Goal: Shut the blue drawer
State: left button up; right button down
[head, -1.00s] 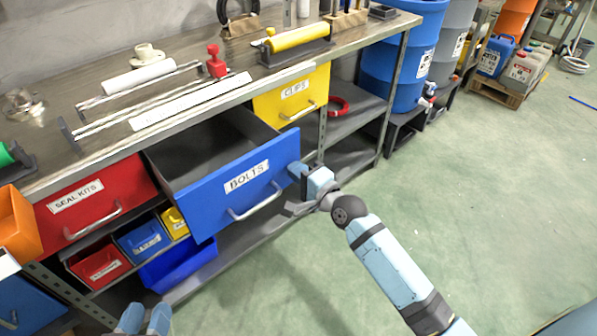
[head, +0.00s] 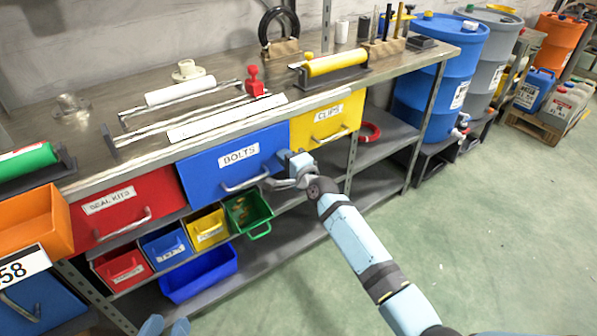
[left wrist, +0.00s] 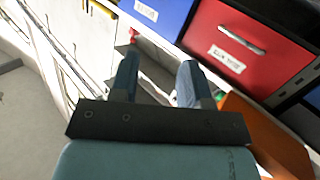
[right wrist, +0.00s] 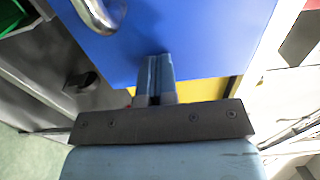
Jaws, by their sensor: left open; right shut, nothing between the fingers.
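The blue drawer (head: 215,168), labelled BOLTS, sits in the bench with its front about level with the red and yellow drawer fronts beside it. No inside of it shows. Its grey handle (head: 246,181) is on the lower front. My right gripper (head: 290,162) is shut and empty at the right part of the blue front. In the right wrist view the shut fingers (right wrist: 155,80) point at the blue front (right wrist: 205,35), touching or very near it. My left gripper (head: 164,326) is at the bottom edge of the head view. In the left wrist view its fingers (left wrist: 158,85) are apart and empty.
The red SEAL KITS drawer (head: 122,203) is at left and the yellow CLIPS drawer (head: 327,119) at right. Small bins, including a green one (head: 249,212), sit below.

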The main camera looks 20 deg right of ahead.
jog(key=x, duration=0.3)
jog(key=shift+b, duration=0.3)
jog(key=shift+r, duration=0.2)
pick_arm(q)
jog(key=r, duration=0.1)
jog(key=d+r+t+h, duration=0.1)
jog(key=r, duration=0.1)
jog(key=shift+w+d, duration=0.1)
